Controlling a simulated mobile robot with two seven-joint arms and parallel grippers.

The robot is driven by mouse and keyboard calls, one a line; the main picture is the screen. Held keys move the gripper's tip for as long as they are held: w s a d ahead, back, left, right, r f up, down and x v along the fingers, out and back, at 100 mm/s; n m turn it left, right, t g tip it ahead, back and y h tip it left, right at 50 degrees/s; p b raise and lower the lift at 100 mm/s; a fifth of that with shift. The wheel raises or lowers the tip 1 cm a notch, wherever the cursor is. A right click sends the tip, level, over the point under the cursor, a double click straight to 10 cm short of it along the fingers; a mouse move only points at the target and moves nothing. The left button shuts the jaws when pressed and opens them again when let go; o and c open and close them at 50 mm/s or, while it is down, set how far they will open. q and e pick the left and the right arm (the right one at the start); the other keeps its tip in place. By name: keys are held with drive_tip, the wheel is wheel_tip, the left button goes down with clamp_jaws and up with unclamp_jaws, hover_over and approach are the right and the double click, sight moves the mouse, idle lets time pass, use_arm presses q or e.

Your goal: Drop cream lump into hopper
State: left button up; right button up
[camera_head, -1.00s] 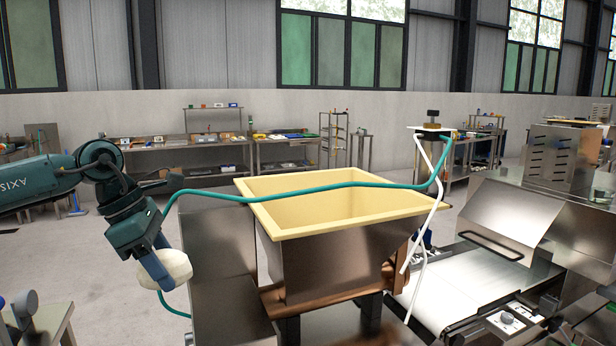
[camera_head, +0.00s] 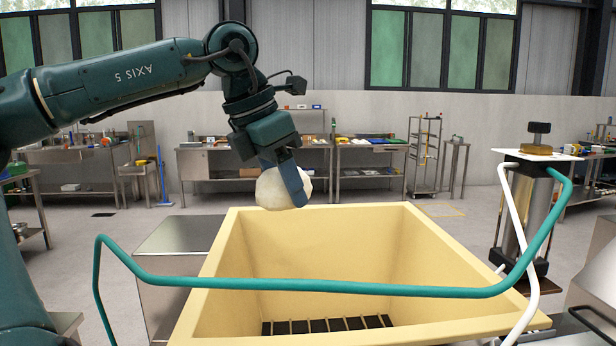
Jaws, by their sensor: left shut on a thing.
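The cream lump (camera_head: 270,190) is a rounded, off-white, faceted mass. My left gripper (camera_head: 288,185) is shut on it, and a blue finger covers part of its right side. From this view the lump appears near the back rim of the hopper (camera_head: 228,262), about at or above rim height; its exact depth I cannot tell. The hopper is a cream-yellow, square, open funnel with sloping walls. A dark slatted opening shows at its bottom, and no lump lies inside the part I see. My right gripper is not in view.
A teal hose or rail (camera_head: 330,287) crosses in front of the hopper's opening. A steel cylinder with a white plate (camera_head: 535,155) stands at the right, with white tubes. A steel box (camera_head: 175,240) is left of the hopper. Workbenches line the back wall.

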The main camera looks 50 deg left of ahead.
use_arm(q)
drive_tip(key=shift+w+d, duration=0.3)
drive_tip(key=shift+w, duration=0.05)
drive_tip(key=w+d+f, duration=0.4)
drive_tip(key=w+d, duration=0.1)
drive_tip(key=w, duration=0.2)
drive_tip(key=shift+f+b, duration=0.3)
drive_tip(key=shift+f, duration=0.1)
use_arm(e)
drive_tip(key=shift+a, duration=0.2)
use_arm(q)
drive_tip(key=shift+w, duration=0.1)
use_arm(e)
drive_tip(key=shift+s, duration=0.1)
use_arm(q)
drive_tip(key=o, duration=0.7)
drive_tip(key=shift+c, duration=0.2)
drive_tip(key=o, duration=0.5)
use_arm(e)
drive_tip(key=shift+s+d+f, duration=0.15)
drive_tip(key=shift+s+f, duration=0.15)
use_arm(q)
drive_tip(key=shift+o, duration=0.2)
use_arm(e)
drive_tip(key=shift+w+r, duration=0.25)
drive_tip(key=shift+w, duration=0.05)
